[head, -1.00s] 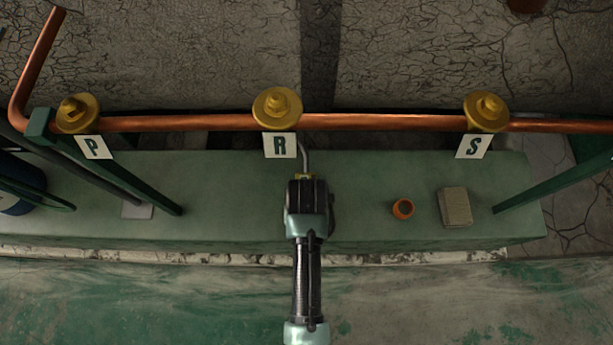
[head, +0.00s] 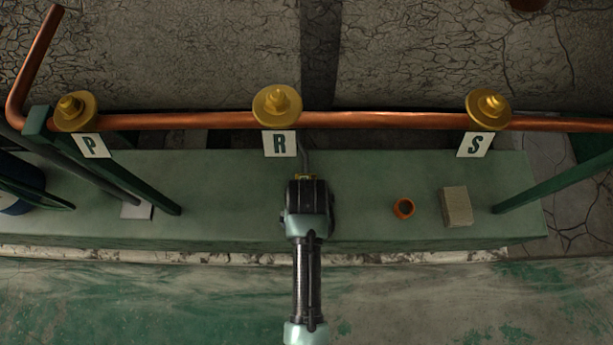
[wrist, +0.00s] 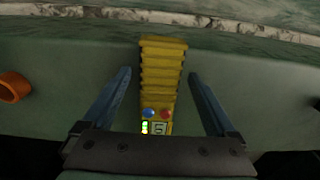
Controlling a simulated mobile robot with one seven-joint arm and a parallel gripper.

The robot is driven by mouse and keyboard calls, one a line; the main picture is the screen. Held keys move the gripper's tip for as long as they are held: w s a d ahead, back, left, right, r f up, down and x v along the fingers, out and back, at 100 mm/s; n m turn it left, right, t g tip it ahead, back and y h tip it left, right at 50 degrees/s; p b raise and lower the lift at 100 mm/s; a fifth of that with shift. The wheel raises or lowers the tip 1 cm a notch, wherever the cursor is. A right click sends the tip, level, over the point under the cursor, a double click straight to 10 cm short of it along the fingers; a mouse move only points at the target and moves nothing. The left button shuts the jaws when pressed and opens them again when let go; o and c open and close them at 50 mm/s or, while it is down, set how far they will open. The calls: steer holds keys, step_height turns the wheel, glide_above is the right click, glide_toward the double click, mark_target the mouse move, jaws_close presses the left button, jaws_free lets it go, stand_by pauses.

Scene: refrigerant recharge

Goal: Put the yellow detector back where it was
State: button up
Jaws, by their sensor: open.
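The yellow detector (wrist: 162,75) shows in the wrist view with its ribbed body, a blue and a red button, small lights and a little display. It lies between the two fingers of my gripper (wrist: 160,74), which are open with a gap on each side of it. In the head view only a small yellow part of the detector (head: 305,177) shows ahead of my gripper (head: 306,182), with a thin grey probe (head: 304,154) reaching toward the R tag. My wrist hides the rest. I cannot tell whether it touches the green bench (head: 235,190).
A copper pipe (head: 370,121) with brass valves crosses behind the bench, above tags P (head: 90,145), R (head: 280,144) and S (head: 475,145). An orange ring (head: 404,208) and a beige block (head: 456,206) stand right of my gripper. Green struts slant at both ends.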

step_height(320, 180, up, 12)
steer(key=p, duration=0.5)
steer(key=shift+s+f, duration=0.15)
steer(key=shift+f, duration=0.05)
